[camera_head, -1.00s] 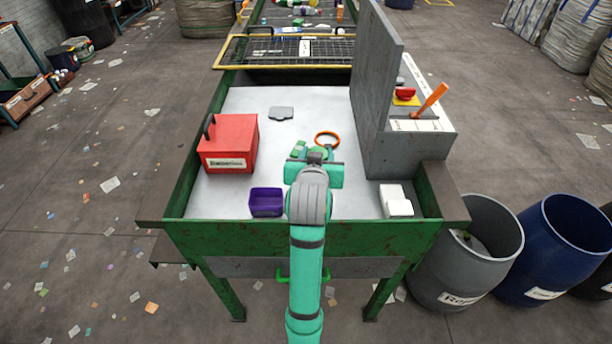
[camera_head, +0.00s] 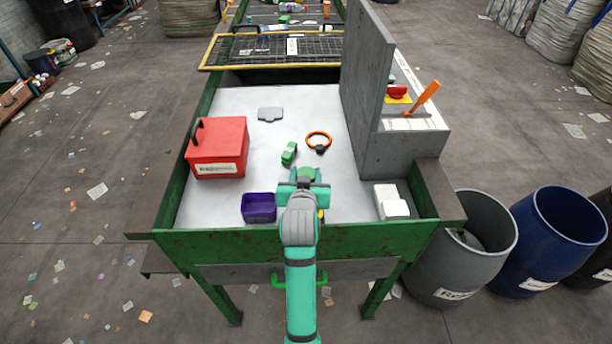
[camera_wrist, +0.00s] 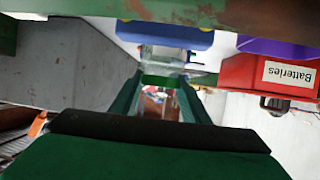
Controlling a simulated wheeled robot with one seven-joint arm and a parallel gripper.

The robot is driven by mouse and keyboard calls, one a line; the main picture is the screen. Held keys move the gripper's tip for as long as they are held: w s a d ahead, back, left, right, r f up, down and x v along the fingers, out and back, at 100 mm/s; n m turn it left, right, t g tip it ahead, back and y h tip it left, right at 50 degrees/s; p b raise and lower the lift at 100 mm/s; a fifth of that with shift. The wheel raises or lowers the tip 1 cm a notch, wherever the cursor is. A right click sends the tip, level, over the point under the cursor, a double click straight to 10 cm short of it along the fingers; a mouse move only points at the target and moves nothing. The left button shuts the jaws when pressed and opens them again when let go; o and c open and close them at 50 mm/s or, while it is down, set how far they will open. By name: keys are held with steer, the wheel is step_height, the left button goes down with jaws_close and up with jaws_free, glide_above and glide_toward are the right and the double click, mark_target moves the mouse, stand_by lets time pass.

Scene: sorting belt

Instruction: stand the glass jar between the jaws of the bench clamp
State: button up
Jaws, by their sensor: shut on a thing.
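My gripper (camera_head: 306,176) is over the front middle of the white bench top, seen from behind. In the wrist view my gripper (camera_wrist: 162,100) is shut on a clear thing, which looks like the glass jar (camera_wrist: 163,103). The jar is see-through and its outline is hard to make out; the head view hides it behind my arm. A blue body (camera_wrist: 165,36) lies beyond the fingertips near the bench's front rim. It may be the bench clamp, but its jaws cannot be made out. In the head view my arm mostly covers that spot.
A red box (camera_head: 217,147) and a purple bin (camera_head: 259,207) stand left. A small green thing (camera_head: 289,153) and an orange ring (camera_head: 318,141) lie beyond my gripper. The left-back bench is largely clear.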

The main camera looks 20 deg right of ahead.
steer(key=shift+f, duration=0.3)
steer(key=shift+f, duration=0.1)
steer(key=o, duration=1.4)
steer(key=shift+o, duration=0.2)
steer(key=v, duration=1.2)
steer(key=shift+s, duration=0.15)
